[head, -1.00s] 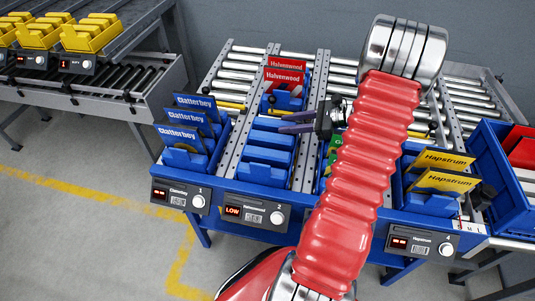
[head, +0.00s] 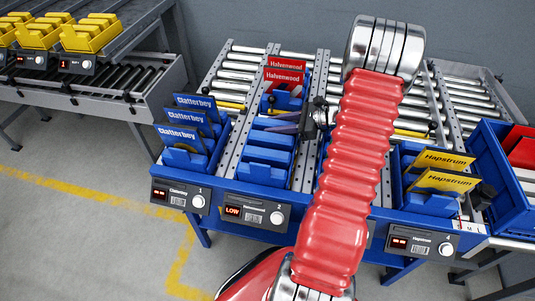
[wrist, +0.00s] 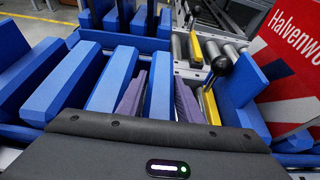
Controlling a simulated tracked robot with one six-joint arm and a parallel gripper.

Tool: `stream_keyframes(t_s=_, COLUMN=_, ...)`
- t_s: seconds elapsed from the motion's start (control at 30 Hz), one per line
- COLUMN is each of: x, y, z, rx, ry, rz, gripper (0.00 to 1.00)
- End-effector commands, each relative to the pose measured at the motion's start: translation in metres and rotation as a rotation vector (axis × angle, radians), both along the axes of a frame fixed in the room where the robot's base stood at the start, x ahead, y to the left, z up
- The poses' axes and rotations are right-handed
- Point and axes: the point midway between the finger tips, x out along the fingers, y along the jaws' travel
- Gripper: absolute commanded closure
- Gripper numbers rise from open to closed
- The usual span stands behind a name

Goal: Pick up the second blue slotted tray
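An empty blue slotted tray (head: 267,156) sits at the front of the second lane, behind the display reading LOW and Halvenwood. Its several slats fill the left and middle of the wrist view (wrist: 110,80). My gripper (head: 283,122) reaches in from the right, at the tray's rear end. In the wrist view, its two purple-grey fingers (wrist: 160,96) are apart, one on each side of the rearmost slat. I cannot tell whether they touch it. Behind is another blue tray (head: 290,103) with red Halvenwood cards (head: 285,76).
The left lane holds a blue tray with Clatterbey cards (head: 183,135). A tray with yellow Hapstrum cards (head: 443,180) stands at right, beside a blue bin (head: 490,170). Metal rails (head: 310,125) border the lanes. My arm hides the third lane.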

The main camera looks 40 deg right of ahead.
Motion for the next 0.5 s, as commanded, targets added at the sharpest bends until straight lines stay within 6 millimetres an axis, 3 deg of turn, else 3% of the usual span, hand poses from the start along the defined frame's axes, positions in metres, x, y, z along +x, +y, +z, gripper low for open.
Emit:
stream_keyframes(t_s=0.07, x=0.0000, y=0.0000, z=0.0001, rx=0.000, ry=0.000, rz=0.000, gripper=0.68)
stream_keyframes(t_s=0.5, x=-0.0002, y=0.0004, z=-0.0001, rx=0.000, ry=0.000, rz=0.001, gripper=0.99)
